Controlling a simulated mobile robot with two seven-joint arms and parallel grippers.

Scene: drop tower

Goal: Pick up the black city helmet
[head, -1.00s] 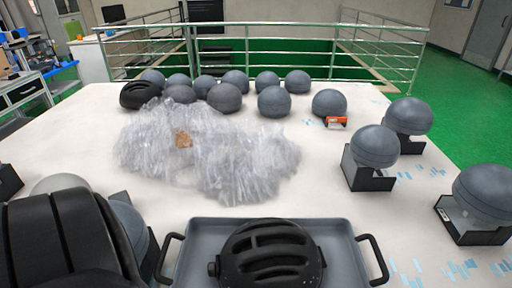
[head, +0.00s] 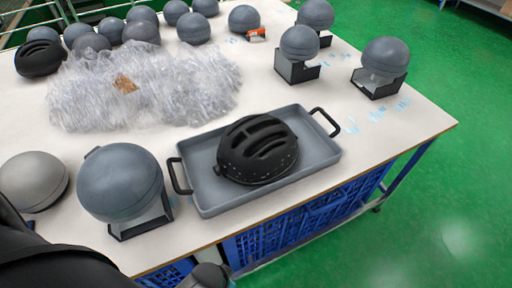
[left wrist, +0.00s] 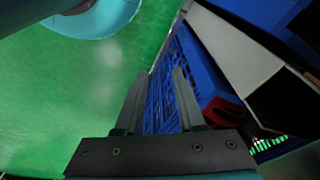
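A black vented helmet (head: 257,150) lies in a grey tray (head: 208,206) with black handles near the front of the white table. A second black helmet (head: 39,58) stands at the table's far left, beside the plastic wrap. The pictures do not tell me which is the city helmet. My left gripper (left wrist: 160,73) shows in the left wrist view with its two fingers apart and nothing between them. It is over the green floor and blue crates, away from both helmets. My right gripper is not in view.
Crumpled clear plastic wrap (head: 190,85) covers the middle left of the table. Grey headforms, such as one on a black stand (head: 120,182), stand at front left, back and right. Blue crates (head: 300,222) sit under the table edge. Green floor is open at right.

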